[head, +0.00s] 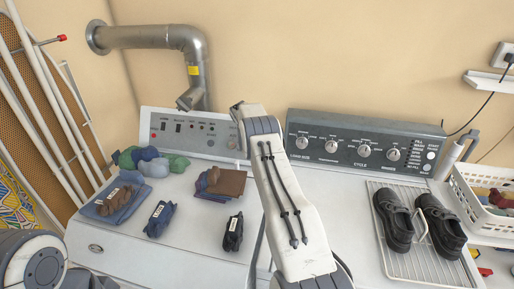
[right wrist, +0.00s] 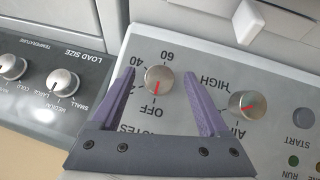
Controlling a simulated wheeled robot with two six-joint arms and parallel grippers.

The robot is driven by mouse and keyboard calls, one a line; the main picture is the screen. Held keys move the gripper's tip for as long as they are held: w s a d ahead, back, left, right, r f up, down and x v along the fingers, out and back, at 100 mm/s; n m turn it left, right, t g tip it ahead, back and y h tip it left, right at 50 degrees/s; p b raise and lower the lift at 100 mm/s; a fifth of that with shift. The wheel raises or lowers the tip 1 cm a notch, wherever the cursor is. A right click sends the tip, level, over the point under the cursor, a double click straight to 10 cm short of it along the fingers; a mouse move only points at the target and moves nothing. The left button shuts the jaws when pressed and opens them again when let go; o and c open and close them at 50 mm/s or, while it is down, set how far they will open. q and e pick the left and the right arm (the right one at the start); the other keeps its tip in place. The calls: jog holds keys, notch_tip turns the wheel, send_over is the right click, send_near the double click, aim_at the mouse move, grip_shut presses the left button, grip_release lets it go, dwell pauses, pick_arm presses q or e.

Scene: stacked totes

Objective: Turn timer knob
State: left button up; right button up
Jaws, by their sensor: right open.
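The timer knob (right wrist: 158,80) is a round silver knob with a red pointer line. It is on a light grey panel, with OFF, 40 and 60 printed around it in the right wrist view. The red line points toward OFF. My right gripper (right wrist: 159,76) is open, with one purple finger on each side of the knob; I cannot tell whether either finger touches it. In the head view my right arm reaches up to the dryer's light control panel (head: 173,130) and hides its fingertips. My left gripper is not in view.
A second knob (right wrist: 247,106) marked HIGH and a START button (right wrist: 304,118) are close by. The dark washer panel (head: 350,145) has several knobs. Folded clothes (head: 118,200) lie on the dryer top; black shoes (head: 440,225) stand on a rack, beside a white basket (head: 485,220).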

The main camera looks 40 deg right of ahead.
grip_shut()
